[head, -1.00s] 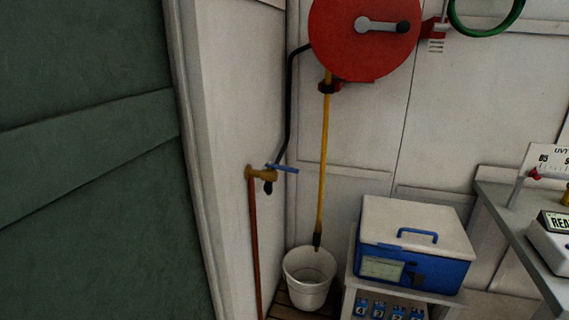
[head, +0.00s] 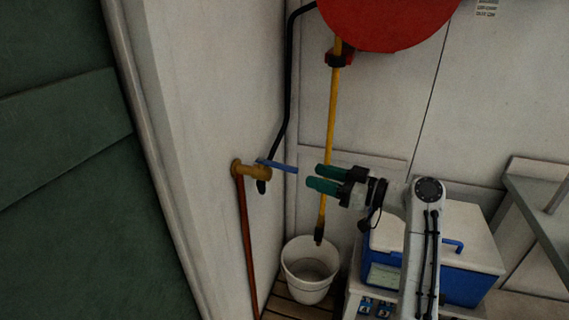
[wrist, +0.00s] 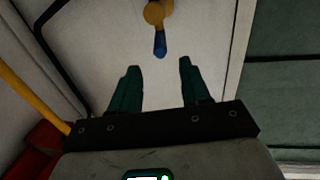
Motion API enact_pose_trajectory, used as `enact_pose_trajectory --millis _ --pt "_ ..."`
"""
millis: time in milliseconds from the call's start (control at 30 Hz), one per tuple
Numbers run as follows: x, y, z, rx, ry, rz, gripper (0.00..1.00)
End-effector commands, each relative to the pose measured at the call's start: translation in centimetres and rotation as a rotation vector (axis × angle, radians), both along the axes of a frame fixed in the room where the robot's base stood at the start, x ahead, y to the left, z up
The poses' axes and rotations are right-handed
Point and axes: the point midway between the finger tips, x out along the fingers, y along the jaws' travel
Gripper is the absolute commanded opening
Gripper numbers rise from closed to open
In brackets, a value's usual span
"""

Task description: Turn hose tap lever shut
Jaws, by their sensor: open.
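The brass hose tap (head: 250,170) is fixed to the white wall, on top of a copper pipe. Its blue lever (head: 277,166) sticks out to the right, toward my gripper. In the wrist view the tap (wrist: 156,12) is at the top, and the blue lever (wrist: 159,44) points down toward the gap between my fingers. My gripper (head: 314,177) has green fingers and is a short way right of the lever's end, not touching it. In the wrist view my gripper (wrist: 158,75) is open and empty, its fingers apart.
A white bucket (head: 308,270) stands below on slats. A blue and white box (head: 470,270) sits at right. A black hose (head: 287,90) rises from the tap.

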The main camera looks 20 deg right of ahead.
Motion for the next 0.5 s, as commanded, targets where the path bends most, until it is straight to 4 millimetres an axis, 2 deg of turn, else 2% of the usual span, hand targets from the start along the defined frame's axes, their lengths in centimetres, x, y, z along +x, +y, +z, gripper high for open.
enact_pose_trajectory --millis 300,500 --pt "4.1 4.2 0.2 0.001 0.004 0.004 0.47" --pt "6.0 6.0 0.1 0.001 0.004 0.002 0.47"
